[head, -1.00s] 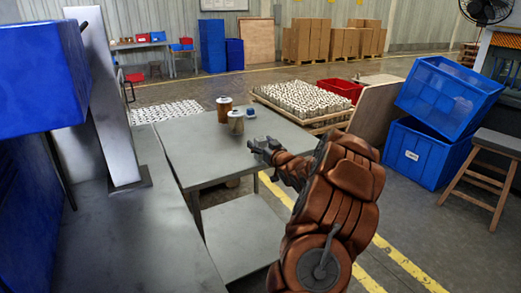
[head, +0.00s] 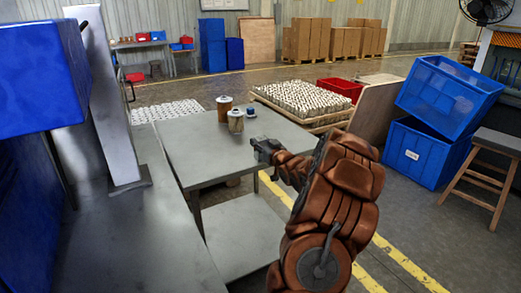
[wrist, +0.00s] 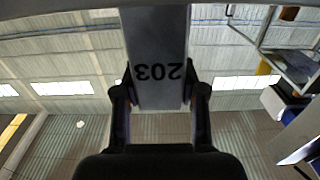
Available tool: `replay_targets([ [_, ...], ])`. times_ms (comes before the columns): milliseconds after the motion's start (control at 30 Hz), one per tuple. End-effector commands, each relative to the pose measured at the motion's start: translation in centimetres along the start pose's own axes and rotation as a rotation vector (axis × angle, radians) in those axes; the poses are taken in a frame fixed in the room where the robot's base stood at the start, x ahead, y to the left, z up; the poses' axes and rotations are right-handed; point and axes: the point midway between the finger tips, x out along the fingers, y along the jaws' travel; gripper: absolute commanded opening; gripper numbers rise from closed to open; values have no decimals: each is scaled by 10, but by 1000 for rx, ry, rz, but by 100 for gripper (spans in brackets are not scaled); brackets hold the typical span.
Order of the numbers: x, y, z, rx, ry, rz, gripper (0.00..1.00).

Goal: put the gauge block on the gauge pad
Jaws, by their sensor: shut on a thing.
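The gauge block (wrist: 158,40) is a grey slab with the upside-down black marking 203 in the wrist view. My gripper (wrist: 160,92) is shut on it, with a dark finger at each side. In the head view my gripper (head: 262,147) is over the right part of the grey table (head: 205,155), and the block cannot be made out there. It stands apart from the items on the table. I cannot make out the gauge pad in either view.
On the table's far side stand a brown cartridge (head: 224,108), a tan cartridge (head: 236,121) and a small blue-and-white item (head: 251,112). A pallet of cartridges (head: 303,100) is behind. A grey post (head: 105,95) rises at left. The table's near left part is clear.

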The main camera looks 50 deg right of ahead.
Motion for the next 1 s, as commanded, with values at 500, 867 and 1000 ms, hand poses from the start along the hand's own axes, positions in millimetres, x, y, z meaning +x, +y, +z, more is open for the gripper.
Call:
replay_targets([
  [500,0,0,-16,-3,3,0,0],
  [867,-16,-5,-37,0,1,2,0],
  [1000,-32,-12,-40,1,2,1,0],
])
